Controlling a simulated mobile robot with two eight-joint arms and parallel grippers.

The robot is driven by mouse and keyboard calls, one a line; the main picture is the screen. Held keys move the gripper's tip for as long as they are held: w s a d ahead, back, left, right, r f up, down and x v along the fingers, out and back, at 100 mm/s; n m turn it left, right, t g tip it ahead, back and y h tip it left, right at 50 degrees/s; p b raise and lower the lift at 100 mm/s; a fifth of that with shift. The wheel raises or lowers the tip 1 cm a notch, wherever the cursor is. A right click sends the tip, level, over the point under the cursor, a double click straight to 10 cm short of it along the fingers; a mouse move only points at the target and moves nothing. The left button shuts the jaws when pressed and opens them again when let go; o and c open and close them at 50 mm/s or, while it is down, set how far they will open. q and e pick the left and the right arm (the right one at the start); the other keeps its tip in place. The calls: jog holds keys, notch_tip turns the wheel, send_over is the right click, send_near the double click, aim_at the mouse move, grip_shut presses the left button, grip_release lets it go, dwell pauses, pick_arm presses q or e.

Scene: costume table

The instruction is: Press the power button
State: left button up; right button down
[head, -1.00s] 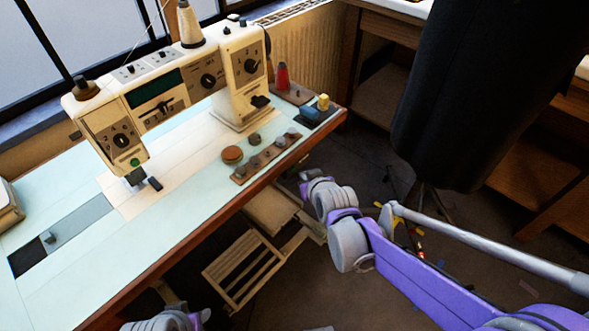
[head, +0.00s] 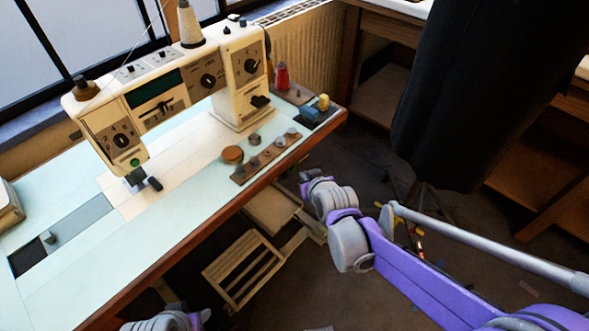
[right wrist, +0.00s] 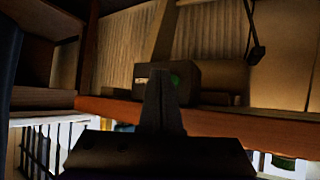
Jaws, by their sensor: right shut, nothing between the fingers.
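The sewing machine (head: 172,95) stands on the pale table. A small round green button (head: 134,162) shows low on its left head. In the right wrist view a dark box has a round green spot (right wrist: 174,80) on its face, behind a brown wooden edge. I cannot tell whether it is the same button. My right gripper (head: 305,178) is beside the table's front edge, mostly hidden by its own arm. In the right wrist view its fingers (right wrist: 158,82) are together, empty, and overlap the box's face; contact cannot be told. My left gripper is not visible, only part of that arm at the bottom.
The table's brown front edge (head: 200,236) runs diagonally. A strip with several knobs (head: 266,156), a red spool (head: 282,76) and blue and yellow pieces (head: 316,110) are near its right end. A slatted wooden frame (head: 243,270) is below. A dark garment form (head: 480,95) stands right.

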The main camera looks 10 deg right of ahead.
jog(key=shift+w, duration=0.1)
dwell(0.3)
jog(key=shift+w+a, duration=0.25)
jog(key=shift+w+a, duration=0.3)
jog(key=shift+w, duration=0.05)
dwell(0.8)
jog(key=shift+s+d, duration=0.6)
jog(key=shift+s, duration=0.15)
jog(key=shift+s+d+p, duration=0.4)
jog(key=shift+s+d, duration=0.55)
jog(key=shift+s, duration=0.25)
jog(key=shift+s+d+p, duration=0.35)
jog(key=shift+s+d, duration=0.55)
jog(key=shift+s, duration=0.25)
